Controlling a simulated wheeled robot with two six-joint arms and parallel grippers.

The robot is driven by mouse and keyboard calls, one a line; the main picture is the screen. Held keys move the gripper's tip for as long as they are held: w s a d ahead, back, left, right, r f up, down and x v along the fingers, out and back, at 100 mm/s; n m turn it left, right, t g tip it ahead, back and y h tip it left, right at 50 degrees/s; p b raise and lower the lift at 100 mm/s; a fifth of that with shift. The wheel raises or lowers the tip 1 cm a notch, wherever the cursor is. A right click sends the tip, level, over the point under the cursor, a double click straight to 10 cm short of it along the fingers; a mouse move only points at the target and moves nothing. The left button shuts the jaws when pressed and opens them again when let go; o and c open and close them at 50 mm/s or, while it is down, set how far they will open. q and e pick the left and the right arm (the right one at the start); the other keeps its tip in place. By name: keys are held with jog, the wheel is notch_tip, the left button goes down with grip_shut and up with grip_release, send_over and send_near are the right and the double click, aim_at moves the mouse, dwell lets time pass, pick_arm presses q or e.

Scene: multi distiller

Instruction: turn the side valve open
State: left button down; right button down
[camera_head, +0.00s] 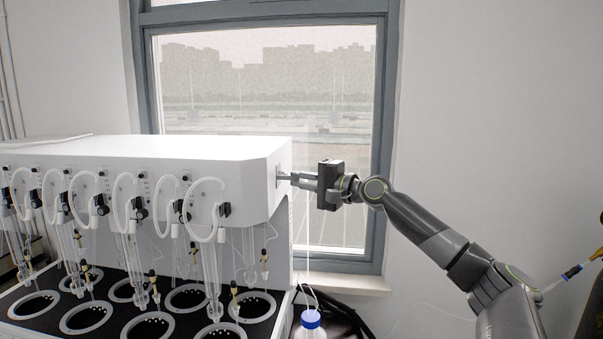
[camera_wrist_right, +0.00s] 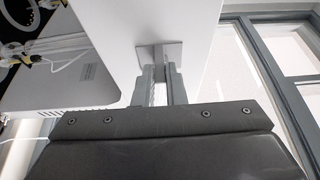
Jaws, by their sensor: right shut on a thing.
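The white distiller (camera_head: 130,153) fills the left of the head view. My right gripper (camera_head: 290,179) reaches its right side wall from the right, with its fingertips at the side valve. In the right wrist view, the gripper fingers (camera_wrist_right: 157,85) are shut on the side valve (camera_wrist_right: 158,62), a small grey piece with a square plate against the white wall. The fingers and the gripper body hide most of the valve, so I cannot tell how far it is turned. My left gripper is not in view.
A bottle with a blue cap (camera_head: 311,319) stands below the gripper, beside the distiller. Thin tubing hangs above it. A window (camera_head: 268,90) is behind. Glass tubes and round heating wells (camera_head: 148,326) line the distiller's front. The space right of the gripper holds my arm.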

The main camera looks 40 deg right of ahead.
dwell(0.4)
jog(key=c, duration=1.5)
grip_release()
jog(key=shift+r, duration=0.1)
